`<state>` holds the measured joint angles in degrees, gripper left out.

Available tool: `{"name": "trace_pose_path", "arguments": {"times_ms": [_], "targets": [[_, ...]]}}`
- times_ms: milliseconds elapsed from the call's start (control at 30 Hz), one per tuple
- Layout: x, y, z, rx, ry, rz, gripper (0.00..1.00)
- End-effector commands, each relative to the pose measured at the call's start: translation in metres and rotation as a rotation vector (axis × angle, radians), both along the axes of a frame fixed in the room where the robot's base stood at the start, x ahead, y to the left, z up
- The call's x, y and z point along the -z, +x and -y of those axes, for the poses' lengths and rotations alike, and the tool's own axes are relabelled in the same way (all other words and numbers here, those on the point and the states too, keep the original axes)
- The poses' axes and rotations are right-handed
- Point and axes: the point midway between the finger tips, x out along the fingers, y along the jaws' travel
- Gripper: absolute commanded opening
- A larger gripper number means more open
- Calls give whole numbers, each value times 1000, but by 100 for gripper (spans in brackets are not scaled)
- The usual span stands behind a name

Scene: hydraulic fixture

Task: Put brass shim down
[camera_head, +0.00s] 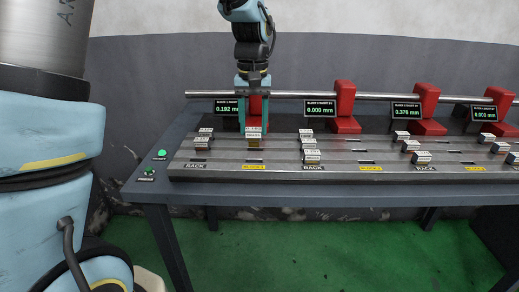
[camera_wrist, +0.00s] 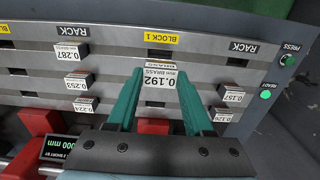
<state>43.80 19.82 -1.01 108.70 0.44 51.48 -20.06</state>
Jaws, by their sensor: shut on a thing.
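The brass shim (camera_wrist: 157,78) carries a white tag reading 0.192 and BRASS. It also shows in the head view (camera_head: 254,143). My gripper (camera_head: 254,128) points down over the BLOCK 1 column of the fixture, with its teal fingers on either side of the shim. In the wrist view my gripper (camera_wrist: 157,95) is shut on the shim. A red block (camera_wrist: 153,126) stands behind it, partly hidden by my fingers. The BLOCK 1 label (camera_wrist: 155,38) and a dark slot lie in front of the shim. I cannot tell whether the shim touches the fixture.
Tagged shims stand in the left rack (camera_head: 203,142) and the middle rack (camera_head: 310,148), on either side of my gripper. The left display (camera_head: 228,107) reads 0.192 mm. Other red blocks (camera_head: 345,105) stand to the right.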

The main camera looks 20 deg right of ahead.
Motion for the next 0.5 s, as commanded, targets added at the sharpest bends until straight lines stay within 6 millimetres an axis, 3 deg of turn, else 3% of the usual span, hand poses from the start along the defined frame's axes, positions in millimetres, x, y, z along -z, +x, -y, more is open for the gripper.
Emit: {"name": "trace_pose_path", "arguments": {"times_ms": [500], "targets": [[57, -1, -1, 0, 1, 0, 0]]}}
